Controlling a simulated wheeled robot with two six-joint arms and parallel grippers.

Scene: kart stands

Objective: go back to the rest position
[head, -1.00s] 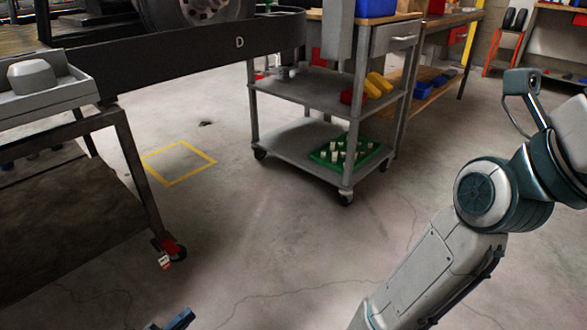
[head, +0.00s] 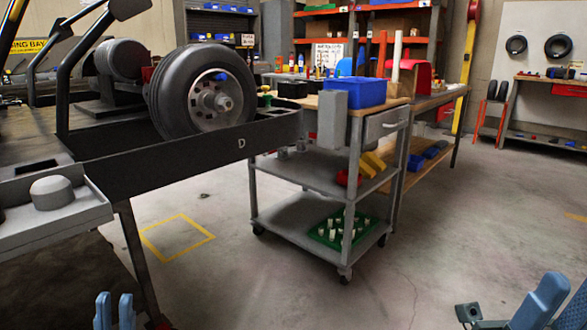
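My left gripper (head: 115,311) shows at the bottom left in the head view. Its two blue fingers point up with a narrow gap between them and nothing in the gap. Blue and dark parts of my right gripper (head: 552,300) show at the bottom right corner, cut off by the picture edge. Whether its fingers are apart or together is unclear. No object shows in it.
A black kart stand with a wheel (head: 203,92) stands at the left, beside a grey tray (head: 95,212). A grey trolley (head: 290,215) with a blue bin (head: 353,94) stands mid-view. The floor (head: 430,225) right of it is clear.

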